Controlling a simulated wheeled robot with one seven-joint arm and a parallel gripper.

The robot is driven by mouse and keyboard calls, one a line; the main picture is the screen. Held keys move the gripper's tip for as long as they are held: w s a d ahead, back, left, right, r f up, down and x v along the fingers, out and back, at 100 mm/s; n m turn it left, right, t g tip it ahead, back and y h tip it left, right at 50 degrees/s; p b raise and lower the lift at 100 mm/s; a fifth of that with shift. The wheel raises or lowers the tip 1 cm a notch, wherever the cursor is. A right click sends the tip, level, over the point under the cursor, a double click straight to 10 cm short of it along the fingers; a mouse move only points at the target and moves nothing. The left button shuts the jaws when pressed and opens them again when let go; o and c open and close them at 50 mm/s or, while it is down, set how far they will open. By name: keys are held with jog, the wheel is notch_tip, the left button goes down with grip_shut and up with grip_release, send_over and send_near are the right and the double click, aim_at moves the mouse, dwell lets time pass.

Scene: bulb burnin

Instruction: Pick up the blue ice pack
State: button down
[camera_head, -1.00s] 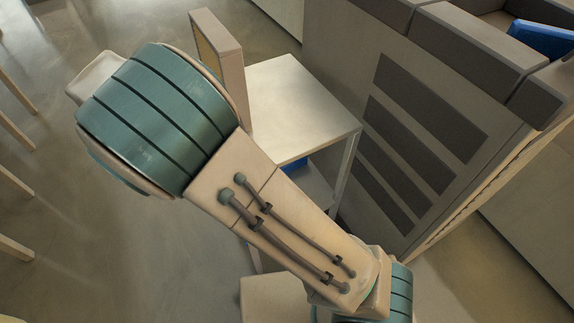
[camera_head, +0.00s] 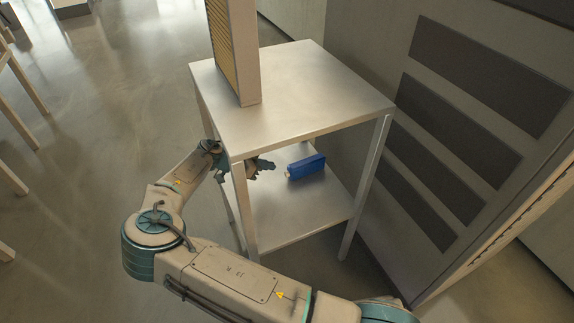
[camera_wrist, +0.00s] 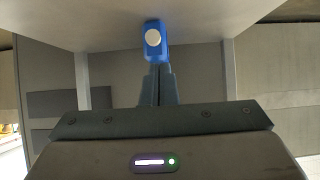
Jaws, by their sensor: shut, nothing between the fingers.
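The blue ice pack (camera_head: 306,167) is a blue block with a pale round cap, lying on the lower shelf (camera_head: 290,225) of a metal side table. In the wrist view the ice pack (camera_wrist: 155,52) shows end-on, its cap facing the camera, just beyond the fingertips. My gripper (camera_head: 270,165) reaches under the tabletop from the left, a small gap away from the capped end. In the wrist view my gripper (camera_wrist: 158,72) has its fingers together, with nothing between them.
The tabletop (camera_head: 300,95) hangs above the gripper and ice pack, with table legs (camera_head: 365,185) around the shelf. A tall box with a slatted face (camera_head: 233,50) stands on top. A grey panelled unit (camera_head: 450,130) is close on the right. Open floor lies left.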

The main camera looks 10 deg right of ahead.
aim_at(306, 160)
jog(key=w+d+b, duration=0.1)
jog(key=d, duration=0.2)
jog(key=w+d+b, duration=0.1)
jog(key=d, duration=0.3)
jog(key=w+d+b, duration=0.1)
jog(key=d, duration=0.3)
jog(key=shift+w+f+b, duration=0.1)
jog(key=shift+w+b, duration=0.15)
jog(key=shift+b, duration=0.15)
jog(key=shift+w+d+f+b, duration=0.1)
jog(key=shift+f+b, duration=0.15)
jog(key=shift+b, duration=0.05)
jog(key=shift+f+b, duration=0.4)
jog(key=shift+f, duration=0.1)
jog(key=shift+s, duration=0.2)
